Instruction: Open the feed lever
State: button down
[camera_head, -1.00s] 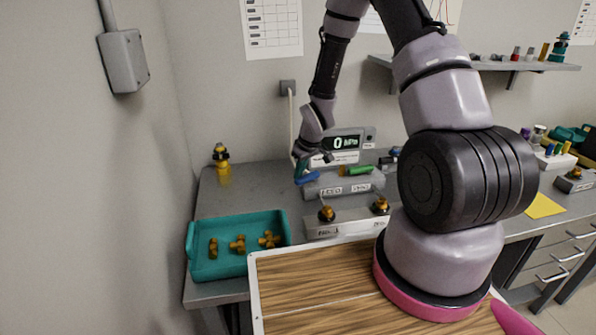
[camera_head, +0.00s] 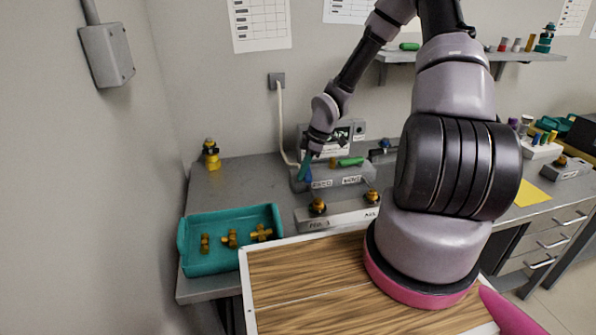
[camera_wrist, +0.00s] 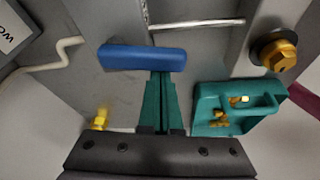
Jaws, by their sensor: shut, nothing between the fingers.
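The blue lever handle (camera_head: 308,175) is at the left end of a grey valve block (camera_head: 341,176), above a label that seems to read FEED. My gripper (camera_head: 304,172) is at this handle, its teal fingers shut with nothing between them and partly covering it. In the wrist view the blue handle (camera_wrist: 142,57) lies crosswise just beyond the fingertips (camera_wrist: 161,74); I cannot tell whether they touch. A green lever handle (camera_head: 350,161) lies along the block's right part.
A teal tray (camera_head: 190,262) with several brass fittings stands at the front left. A block with two brass knobs (camera_head: 338,218) stands in front of the valve block. The pressure display (camera_head: 343,134) is partly hidden by my arm.

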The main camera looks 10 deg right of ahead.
jog(key=shift+s+d, duration=0.2)
jog(key=shift+d, duration=0.4)
dwell(0.4)
jog(key=a, duration=0.4)
jog(key=shift+a, duration=0.1)
jog(key=v, duration=1)
jog(key=shift+w, duration=0.3)
jog(key=shift+r, duration=0.15)
